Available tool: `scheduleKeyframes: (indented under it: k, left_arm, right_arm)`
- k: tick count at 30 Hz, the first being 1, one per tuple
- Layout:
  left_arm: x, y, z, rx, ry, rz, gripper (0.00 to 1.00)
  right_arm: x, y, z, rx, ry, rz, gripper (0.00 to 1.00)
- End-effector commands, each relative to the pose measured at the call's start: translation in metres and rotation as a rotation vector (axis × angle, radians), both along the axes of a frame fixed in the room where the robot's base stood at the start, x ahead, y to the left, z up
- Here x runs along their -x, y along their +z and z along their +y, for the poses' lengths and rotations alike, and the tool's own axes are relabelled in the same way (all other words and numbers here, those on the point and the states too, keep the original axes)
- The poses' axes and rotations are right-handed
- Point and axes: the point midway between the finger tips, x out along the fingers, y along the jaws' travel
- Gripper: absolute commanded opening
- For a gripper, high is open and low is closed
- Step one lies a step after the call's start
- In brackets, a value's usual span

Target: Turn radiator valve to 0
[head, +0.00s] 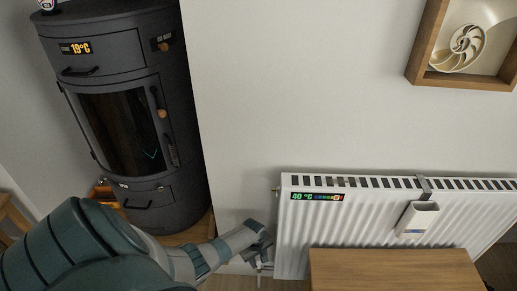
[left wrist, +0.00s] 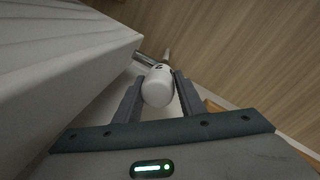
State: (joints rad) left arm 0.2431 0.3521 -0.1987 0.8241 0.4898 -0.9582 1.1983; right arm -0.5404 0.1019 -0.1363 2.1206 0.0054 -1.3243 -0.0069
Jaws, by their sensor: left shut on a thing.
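The white radiator (head: 292,235) stands against the wall at the right of the head view. Its small display (head: 317,197) reads 40 °C. The white, rounded radiator valve (left wrist: 158,88) shows in the left wrist view, beside the radiator and joined to a metal pipe. My left gripper (head: 264,250) is low at the radiator's left end. In the left wrist view its two fingers (left wrist: 159,83) are on either side of the valve, shut on it. Small dark marks show on the valve, but I cannot read its setting. My right gripper is not in view.
A dark round stove (head: 185,120) with a 19 °C display stands at the left. A wooden surface (head: 395,272) is in front of the radiator. A white holder (head: 417,218) hangs on the radiator. A framed shell (head: 460,48) is on the wall.

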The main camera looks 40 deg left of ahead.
Motion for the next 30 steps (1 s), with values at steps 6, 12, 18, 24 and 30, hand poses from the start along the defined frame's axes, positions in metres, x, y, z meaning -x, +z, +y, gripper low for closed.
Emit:
scheduleKeyframes:
  k: [6,12,18,24,30]
  left_arm:
    - [-0.001,0.000,0.001,0.000,-0.189,0.000,0.14]
    - [-0.001,0.000,0.001,-0.001,-0.380,0.000,0.14]
    - [-0.001,-0.001,0.001,0.001,-0.570,0.001,0.14]
    - [-0.003,-0.001,0.000,0.000,-0.760,-0.001,0.14]
    - [-0.003,-0.001,0.000,0.000,-0.939,0.000,0.14]
  right_arm:
    - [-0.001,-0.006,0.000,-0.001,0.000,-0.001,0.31]
    - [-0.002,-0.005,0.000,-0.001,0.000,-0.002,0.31]
    - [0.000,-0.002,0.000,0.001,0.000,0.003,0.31]
    - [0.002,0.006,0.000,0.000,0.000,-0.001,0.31]
    - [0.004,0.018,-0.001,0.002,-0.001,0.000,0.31]
